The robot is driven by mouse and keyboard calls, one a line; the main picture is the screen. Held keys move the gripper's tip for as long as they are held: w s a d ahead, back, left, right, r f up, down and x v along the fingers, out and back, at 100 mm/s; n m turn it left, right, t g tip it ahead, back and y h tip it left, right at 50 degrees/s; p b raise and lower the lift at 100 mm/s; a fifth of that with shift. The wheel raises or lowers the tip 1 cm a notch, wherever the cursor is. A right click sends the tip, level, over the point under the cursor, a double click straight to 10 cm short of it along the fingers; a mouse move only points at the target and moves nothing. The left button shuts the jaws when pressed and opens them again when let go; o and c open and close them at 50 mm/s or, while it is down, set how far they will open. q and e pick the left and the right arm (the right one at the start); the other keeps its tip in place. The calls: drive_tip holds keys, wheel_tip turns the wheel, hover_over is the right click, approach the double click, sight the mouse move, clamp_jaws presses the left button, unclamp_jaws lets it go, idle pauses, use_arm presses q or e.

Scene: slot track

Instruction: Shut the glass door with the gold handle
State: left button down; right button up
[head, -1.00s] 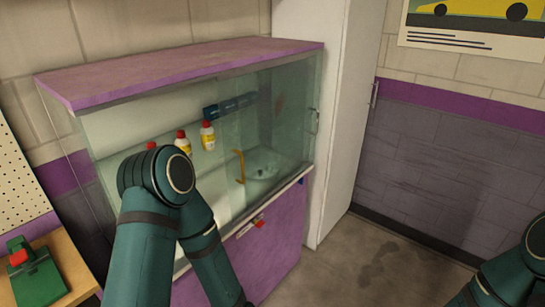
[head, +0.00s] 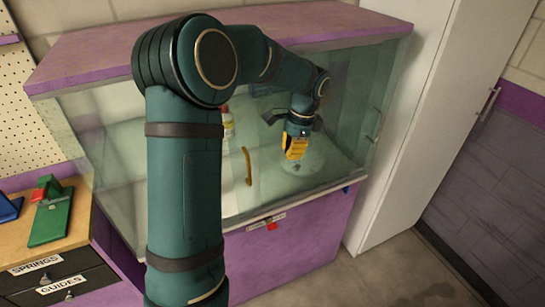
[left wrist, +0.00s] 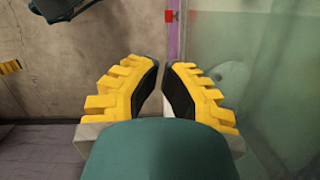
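The glass-fronted cabinet's gold handle (head: 247,166) is a curved upright bar near the middle of the glass front (head: 335,150). A paler handle (head: 375,127) is near the right end. I cannot tell how far the gold-handled door stands open. My left gripper (head: 296,146) hangs pointing down, right of the gold handle and apart from it. In the left wrist view, the left gripper's yellow fingers (left wrist: 163,72) have tips very close together, with nothing seen between them. Glass (left wrist: 270,60) fills the right of that view. My right gripper is out of view.
A white bottle (head: 228,125) stands inside the cabinet, partly behind my left arm. A tall white cupboard (head: 415,110) adjoins on the right. A bench with drawers (head: 65,275) and a green tool (head: 52,215) is at left. Floor is clear at lower right.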

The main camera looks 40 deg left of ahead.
use_arm(q)
wheel_tip(320, 180, up, 3)
drive_tip(key=a, duration=0.2)
drive_tip(key=b, duration=0.1)
approach(260, 168)
drive_tip(key=s+d+f, duration=0.2)
drive_tip(key=d+f, duration=0.3)
drive_tip(key=s+a, duration=0.2)
drive_tip(key=s, duration=0.1)
drive_tip(key=shift+a+g, duration=0.1)
drive_tip(key=shift+g, duration=0.2)
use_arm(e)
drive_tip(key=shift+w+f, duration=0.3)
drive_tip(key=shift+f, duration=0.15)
use_arm(q)
drive_tip(key=shift+s, duration=0.1)
